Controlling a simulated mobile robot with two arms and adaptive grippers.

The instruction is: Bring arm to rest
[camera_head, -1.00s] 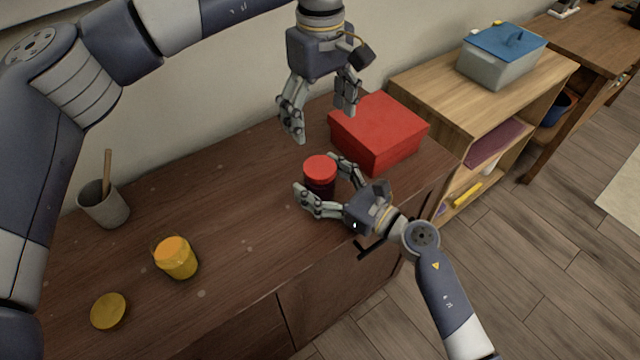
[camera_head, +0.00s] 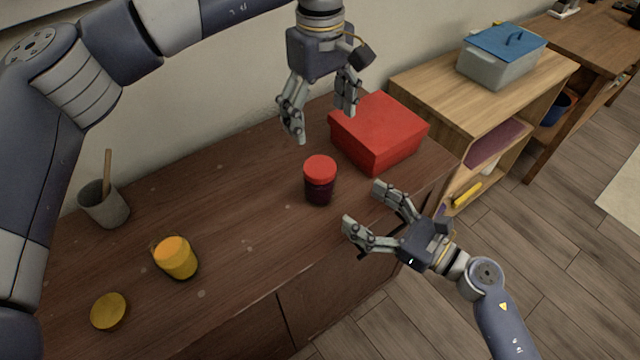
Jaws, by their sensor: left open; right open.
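My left gripper (camera_head: 318,120) hangs open and empty over the back of the dark wooden cabinet top, left of the red box. My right gripper (camera_head: 362,207) is open and empty near the cabinet's front right edge, its fingers pointing left. A dark jar with a red lid (camera_head: 320,181) stands upright on the cabinet, to the left of my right gripper and apart from it. No finger touches the jar.
The red box (camera_head: 380,130) sits at the cabinet's right end. A yellow jar (camera_head: 176,258), a loose yellow lid (camera_head: 109,311) and a grey cup with a wooden stick (camera_head: 104,205) stand left. A shelf (camera_head: 440,80) carries a blue-lidded container (camera_head: 502,58).

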